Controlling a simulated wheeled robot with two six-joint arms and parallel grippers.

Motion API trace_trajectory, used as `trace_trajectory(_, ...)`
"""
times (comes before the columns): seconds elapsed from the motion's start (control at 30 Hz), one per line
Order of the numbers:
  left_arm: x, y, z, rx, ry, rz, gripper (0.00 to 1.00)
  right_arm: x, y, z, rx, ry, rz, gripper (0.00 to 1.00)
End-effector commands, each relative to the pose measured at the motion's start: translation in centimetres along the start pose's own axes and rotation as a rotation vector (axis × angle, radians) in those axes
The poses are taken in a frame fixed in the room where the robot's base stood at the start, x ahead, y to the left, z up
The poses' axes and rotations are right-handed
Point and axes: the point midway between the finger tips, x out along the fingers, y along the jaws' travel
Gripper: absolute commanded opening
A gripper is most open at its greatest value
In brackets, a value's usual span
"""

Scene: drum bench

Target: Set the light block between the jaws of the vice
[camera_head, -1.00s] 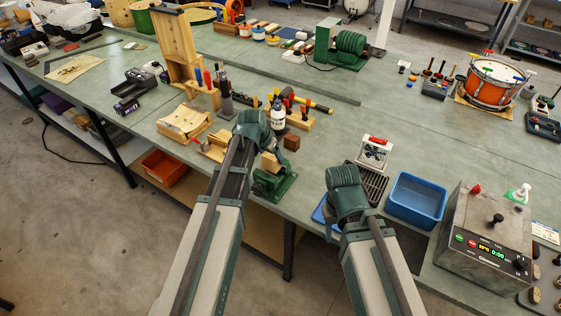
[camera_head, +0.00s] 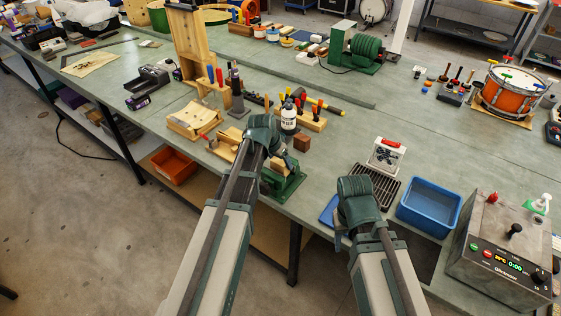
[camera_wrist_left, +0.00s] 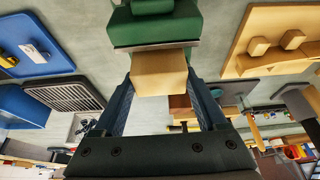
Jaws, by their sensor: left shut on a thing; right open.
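The light block (camera_wrist_left: 160,72) is a pale wooden cube. In the left wrist view it sits between the two dark blue fingers of my left gripper (camera_wrist_left: 160,88), which is shut on it. The green vice (camera_wrist_left: 155,28) is right beyond it, and the block overlaps the vice's grey jaw edge in that view. I cannot tell whether they touch. In the head view my left gripper (camera_head: 286,163) is over the vice (camera_head: 287,184), and the block is hard to make out. My right gripper (camera_head: 340,240) is open, low at the bench's front edge, its fingers mostly hidden.
A dark brown block (camera_head: 302,143) stands behind the vice. A black grille (camera_head: 377,185), blue bin (camera_head: 429,205) and control box (camera_head: 502,255) lie to the right.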

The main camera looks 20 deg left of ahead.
Motion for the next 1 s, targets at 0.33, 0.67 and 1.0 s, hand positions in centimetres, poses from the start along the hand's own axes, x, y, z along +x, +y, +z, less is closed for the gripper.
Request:
trace_trajectory(0.33, 0.97, 0.02, 0.39, 0.0, 0.0, 0.0, 0.07, 1.04, -0.1, -0.06, 0.0, 0.0, 0.0, 0.5)
trace_trajectory(0.67, 0.88, 0.02, 0.35, 0.0, 0.0, 0.0, 1.0, 0.94, -0.09, -0.06, 0.0, 0.0, 0.0, 0.5)
trace_trajectory(1.0, 0.12, 0.01, 0.04, 0.0, 0.0, 0.0, 1.0, 0.13, -0.01, -0.01, 0.0, 0.0, 0.0, 0.5)
